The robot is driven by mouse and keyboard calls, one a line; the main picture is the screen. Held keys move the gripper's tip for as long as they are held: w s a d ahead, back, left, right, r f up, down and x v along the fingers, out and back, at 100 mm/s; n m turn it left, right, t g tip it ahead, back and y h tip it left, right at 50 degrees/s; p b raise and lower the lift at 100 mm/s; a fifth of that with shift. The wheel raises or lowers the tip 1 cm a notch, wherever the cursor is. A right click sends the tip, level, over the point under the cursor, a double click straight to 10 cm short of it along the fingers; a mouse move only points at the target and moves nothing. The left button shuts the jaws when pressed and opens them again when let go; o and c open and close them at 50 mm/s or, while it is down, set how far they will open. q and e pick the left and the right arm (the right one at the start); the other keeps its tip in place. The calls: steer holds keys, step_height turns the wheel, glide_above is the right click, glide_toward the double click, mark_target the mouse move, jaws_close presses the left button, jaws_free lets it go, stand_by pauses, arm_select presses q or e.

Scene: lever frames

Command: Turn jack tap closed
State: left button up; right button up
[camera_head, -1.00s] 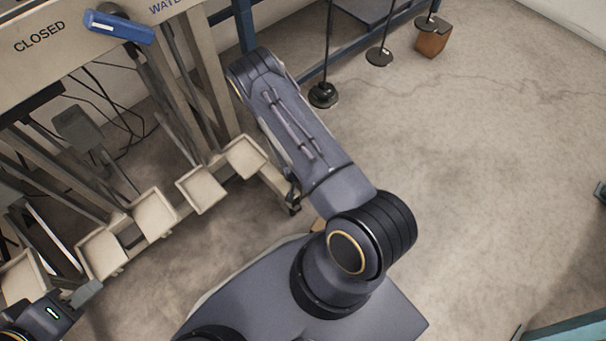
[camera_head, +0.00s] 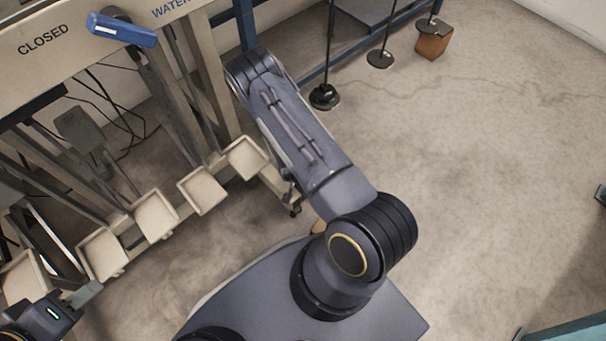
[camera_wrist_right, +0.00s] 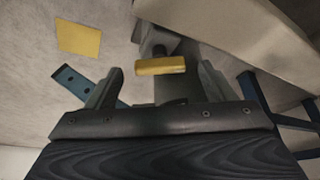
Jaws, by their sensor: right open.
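In the head view, a blue-handled lever (camera_head: 121,29) stands at the top of a beige frame, between the labels CLOSED and WATER. In the right wrist view, a short yellow handle (camera_wrist_right: 160,65) on a dark mount lies between or just beyond the fingertips of my right gripper (camera_wrist_right: 160,78). That gripper is open, and I see no clear contact with the handle. I cannot tell which handle is the jack tap. In the head view my right gripper is hidden beyond my right forearm. My left gripper (camera_head: 86,293) is at the lower left; its jaws are unclear.
Cream square pedals (camera_head: 203,190) line the frame's lower edge beside my arms. Black weighted stands (camera_head: 324,97) and a brown block (camera_head: 433,42) stand at the back. The right-hand floor is mostly clear. A yellow patch (camera_wrist_right: 78,38) and blue bar (camera_wrist_right: 82,84) show in the wrist view.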

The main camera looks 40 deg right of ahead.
steer(key=p+v, duration=0.2)
steer(key=v, duration=0.4)
steer(key=shift+r, duration=0.3)
steer(key=shift+a, duration=0.15)
steer(key=shift+c, duration=0.5)
